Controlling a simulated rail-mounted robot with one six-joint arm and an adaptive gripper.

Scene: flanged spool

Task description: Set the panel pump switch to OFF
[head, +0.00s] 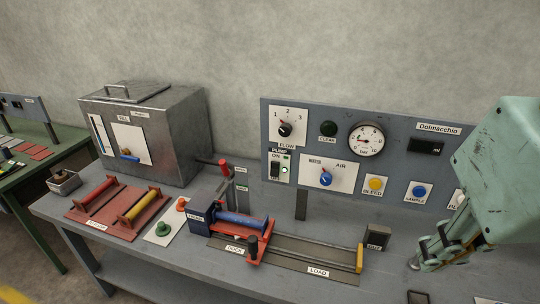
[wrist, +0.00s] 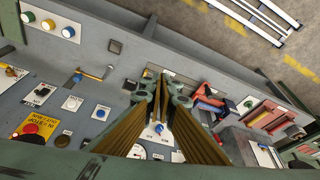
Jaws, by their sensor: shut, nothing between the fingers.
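The pump switch (head: 274,171) is a small dark switch on the left part of the grey panel (head: 330,115), under the labels PUMP and ON. The lever's exact position is too small to tell. My gripper (head: 420,262) is at the right, low in front of the panel, well apart from the switch. In the wrist view my gripper (wrist: 160,88) has its fingers together with nothing between them. I cannot make out the pump switch in the wrist view.
The panel also holds a flow knob (head: 285,129), a gauge (head: 366,140), a blue air knob (head: 325,178) and yellow and blue buttons. A blue spool (head: 242,220) in a red cradle and a rail stand before it. A metal box (head: 146,133) stands left.

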